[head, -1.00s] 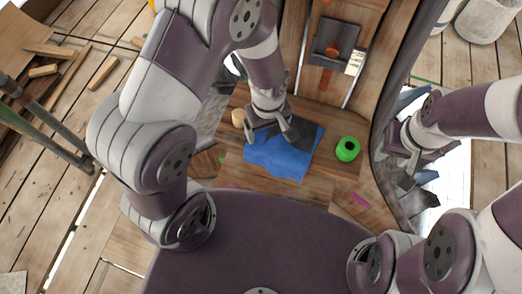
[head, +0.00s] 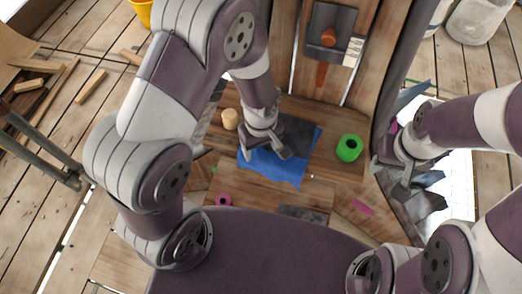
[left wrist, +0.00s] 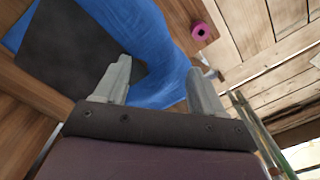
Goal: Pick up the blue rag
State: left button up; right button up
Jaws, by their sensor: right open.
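The blue rag (head: 288,172) lies spread on the wooden surface, with a dark grey flat piece (head: 298,133) over or against its far side. My left gripper (head: 265,154) is over the rag's left part, fingers apart. In the left wrist view the rag (left wrist: 145,40) shows beyond and between the two open fingers (left wrist: 157,80), with the dark piece (left wrist: 75,45) beside it. I see nothing held between the fingers; whether they touch the rag I cannot tell. My right gripper (head: 392,172) is open at the right, away from the rag, by the dark curved edge.
A green roll (head: 349,148) stands right of the rag and a wooden cylinder (head: 230,119) left of it. A pink ring (head: 223,199) lies nearer me, also in the left wrist view (left wrist: 201,31). A grey tray-like block (head: 328,38) is at the back.

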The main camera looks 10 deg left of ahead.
pick_arm(q)
grip_shut()
notch_tip(320, 180, up, 12)
jog(key=p, duration=1.1)
